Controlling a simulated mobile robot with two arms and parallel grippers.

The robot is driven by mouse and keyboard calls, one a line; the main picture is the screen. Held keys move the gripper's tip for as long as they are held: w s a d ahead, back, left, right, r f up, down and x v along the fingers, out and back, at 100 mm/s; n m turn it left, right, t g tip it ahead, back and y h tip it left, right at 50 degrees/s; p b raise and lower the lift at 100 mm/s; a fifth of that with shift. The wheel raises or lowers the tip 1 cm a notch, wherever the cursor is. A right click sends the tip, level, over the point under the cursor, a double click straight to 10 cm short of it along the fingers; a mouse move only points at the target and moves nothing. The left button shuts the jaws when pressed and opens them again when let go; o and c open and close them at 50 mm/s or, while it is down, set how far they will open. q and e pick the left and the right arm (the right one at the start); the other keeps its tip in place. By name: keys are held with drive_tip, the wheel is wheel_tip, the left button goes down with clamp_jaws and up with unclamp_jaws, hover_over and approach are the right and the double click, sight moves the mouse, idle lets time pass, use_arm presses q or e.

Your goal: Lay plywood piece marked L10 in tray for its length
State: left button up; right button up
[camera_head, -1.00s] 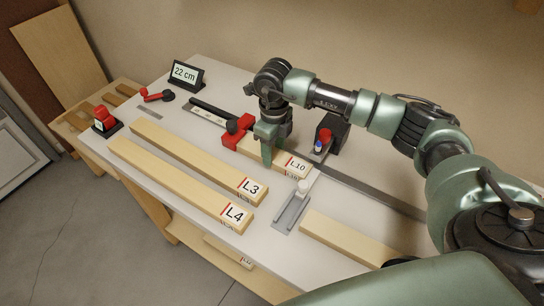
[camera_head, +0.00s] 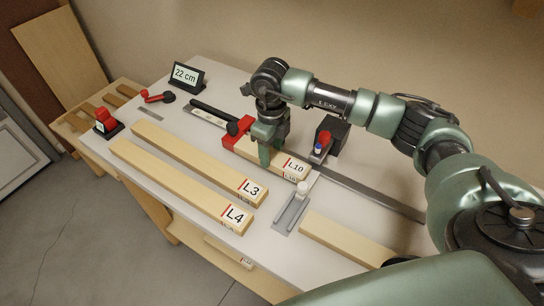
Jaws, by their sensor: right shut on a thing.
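The plywood piece marked L10 (camera_head: 293,168) lies on the white bench top along the metal rail, its far end by a red stop block (camera_head: 231,139). My right gripper (camera_head: 264,157) comes down over the piece from above and is shut on it, between the red block and the label. The gripper hides part of the piece. A small display (camera_head: 187,75) at the back left of the bench reads 22 cm. I cannot make out a tray marked for a length.
Pieces marked L3 (camera_head: 200,161) and L4 (camera_head: 180,183) lie side by side on the front left. An unmarked-looking piece (camera_head: 342,240) lies at the right. A grey metal fixture (camera_head: 292,212) and a dark block with a red knob (camera_head: 331,136) stand near L10. A low wooden rack (camera_head: 85,120) stands left.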

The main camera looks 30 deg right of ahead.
sight(271, 156)
wheel_tip(271, 156, up, 9)
drive_tip(key=p, duration=0.4)
drive_tip(key=shift+f, duration=0.15)
